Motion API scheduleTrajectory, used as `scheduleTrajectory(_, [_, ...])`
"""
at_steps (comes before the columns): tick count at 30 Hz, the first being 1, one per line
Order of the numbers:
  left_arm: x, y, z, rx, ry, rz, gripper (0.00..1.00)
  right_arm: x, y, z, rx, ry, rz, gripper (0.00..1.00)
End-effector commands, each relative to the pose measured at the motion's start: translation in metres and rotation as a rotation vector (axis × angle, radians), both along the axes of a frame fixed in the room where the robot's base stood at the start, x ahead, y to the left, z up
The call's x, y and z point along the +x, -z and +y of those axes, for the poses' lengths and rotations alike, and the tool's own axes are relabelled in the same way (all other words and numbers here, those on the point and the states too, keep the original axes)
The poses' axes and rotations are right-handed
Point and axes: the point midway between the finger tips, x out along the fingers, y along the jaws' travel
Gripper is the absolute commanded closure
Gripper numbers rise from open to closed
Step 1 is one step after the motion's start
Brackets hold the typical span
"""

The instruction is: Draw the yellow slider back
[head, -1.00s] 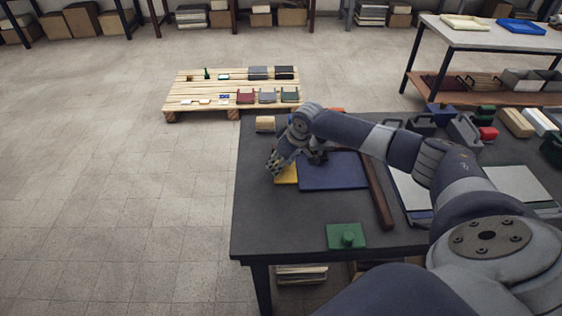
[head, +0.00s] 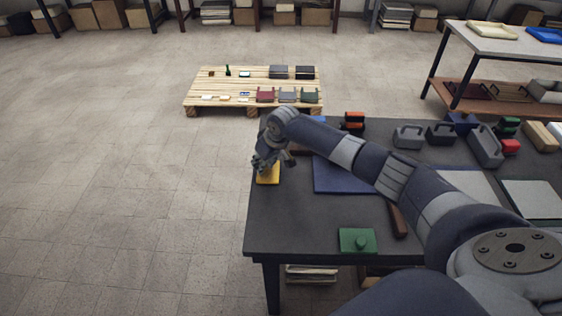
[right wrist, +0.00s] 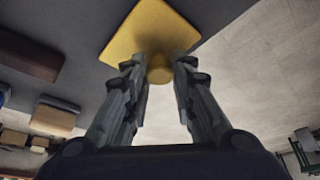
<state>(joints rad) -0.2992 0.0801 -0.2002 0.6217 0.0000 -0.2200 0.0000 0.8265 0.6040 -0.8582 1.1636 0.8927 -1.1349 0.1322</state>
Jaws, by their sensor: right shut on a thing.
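The yellow slider (head: 268,179) is a flat plate with a round knob, lying near the left edge of the dark table. It also shows in the right wrist view (right wrist: 128,38). My right gripper (head: 270,163) is over it, and in the right wrist view its fingers (right wrist: 160,80) are shut on the knob. The blue panel (head: 340,176) lies to the right of the slider, with bare table between them. My right arm hides part of the panel and the area behind the gripper. My left gripper is not in view.
A green plate with a knob (head: 358,240) lies near the table's front edge. Grey handled items (head: 408,137) stand at the back right. The table (head: 300,220) is clear at front left; open floor lies beyond its left edge.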

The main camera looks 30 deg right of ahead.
Motion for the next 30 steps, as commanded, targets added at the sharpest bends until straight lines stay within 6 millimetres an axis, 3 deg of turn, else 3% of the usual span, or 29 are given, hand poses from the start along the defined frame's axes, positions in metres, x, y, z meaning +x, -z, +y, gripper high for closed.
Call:
scheduleTrajectory(3, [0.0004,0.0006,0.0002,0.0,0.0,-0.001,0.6,0.0063,-0.0004,0.0113,0.003,-0.002,-0.002,1.0])
scheduleTrajectory(14, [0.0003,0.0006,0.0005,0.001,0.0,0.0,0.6,0.0079,-0.0009,0.0146,0.005,-0.004,-0.005,1.0])
scheduleTrajectory(15, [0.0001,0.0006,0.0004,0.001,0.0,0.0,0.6,0.0079,-0.0009,0.0147,0.005,-0.004,-0.005,0.67])
scheduleTrajectory(17, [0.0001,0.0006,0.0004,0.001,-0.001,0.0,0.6,0.0077,-0.0008,0.0146,0.004,-0.003,-0.004,0.57])
scheduleTrajectory(30, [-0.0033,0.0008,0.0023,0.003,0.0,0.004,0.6,0.0053,-0.006,0.0118,0.001,-0.002,-0.003,0.57])
